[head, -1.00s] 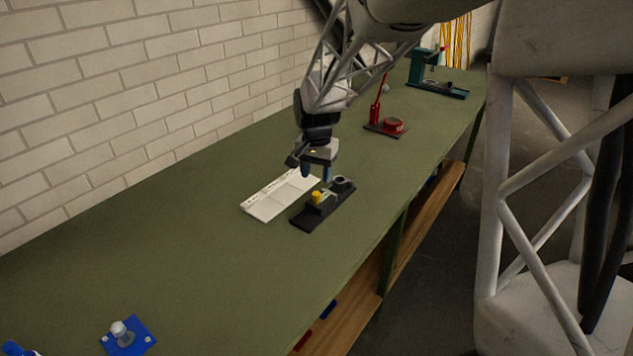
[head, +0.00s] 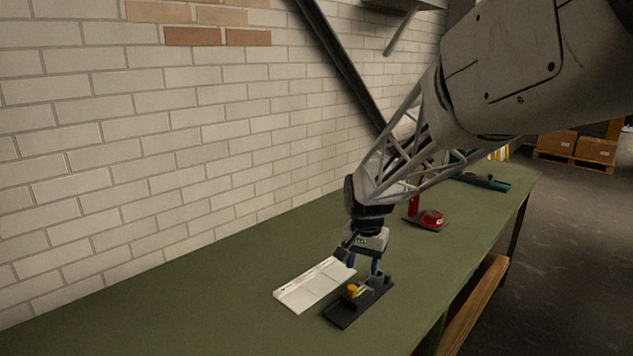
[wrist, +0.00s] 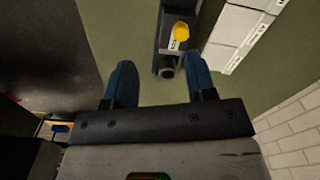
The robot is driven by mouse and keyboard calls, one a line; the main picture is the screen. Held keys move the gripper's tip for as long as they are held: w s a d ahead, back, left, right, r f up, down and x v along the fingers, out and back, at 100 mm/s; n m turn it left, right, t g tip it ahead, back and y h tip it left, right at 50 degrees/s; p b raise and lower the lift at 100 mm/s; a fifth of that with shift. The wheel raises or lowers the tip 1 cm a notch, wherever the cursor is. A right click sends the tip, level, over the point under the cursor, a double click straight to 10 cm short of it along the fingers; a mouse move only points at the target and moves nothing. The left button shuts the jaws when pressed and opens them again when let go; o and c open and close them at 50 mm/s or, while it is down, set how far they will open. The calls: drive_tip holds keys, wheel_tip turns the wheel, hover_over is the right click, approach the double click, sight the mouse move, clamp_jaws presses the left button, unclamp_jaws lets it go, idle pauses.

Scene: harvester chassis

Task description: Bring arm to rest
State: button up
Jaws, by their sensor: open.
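My gripper (head: 364,266) hangs from my arm over the green workbench, fingers pointing down. In the wrist view its two blue fingers (wrist: 160,82) are spread apart with nothing between them. A dark block fixture (head: 345,314) with a yellow knob (head: 353,290) lies on the bench just below the fingers. In the wrist view the fixture (wrist: 163,45) and its yellow knob (wrist: 181,31) lie beyond the fingertips. I cannot tell the exact height of the fingers above it.
A red device (head: 431,218) and a teal device (head: 482,181) stand farther back on the green workbench (head: 200,310). A brick wall (head: 150,140) runs along the left. The bench's left part in view is clear.

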drive_tip(key=s+d+r+n, duration=0.1)
drive_tip(key=s+d+r, duration=0.1)
drive_tip(key=s, duration=0.8)
drive_tip(key=s+d+r+n+t, duration=0.1)
drive_tip(key=s+d+n, duration=0.1)
drive_tip(key=s, duration=0.9)
drive_tip(key=s+d+r+n+t, duration=0.1)
drive_tip(key=s+d+r+n, duration=0.1)
drive_tip(key=s, duration=0.9)
drive_tip(key=shift+s+d+r, duration=0.15)
drive_tip(key=shift+d+r, duration=0.2)
drive_tip(key=shift+d, duration=0.1)
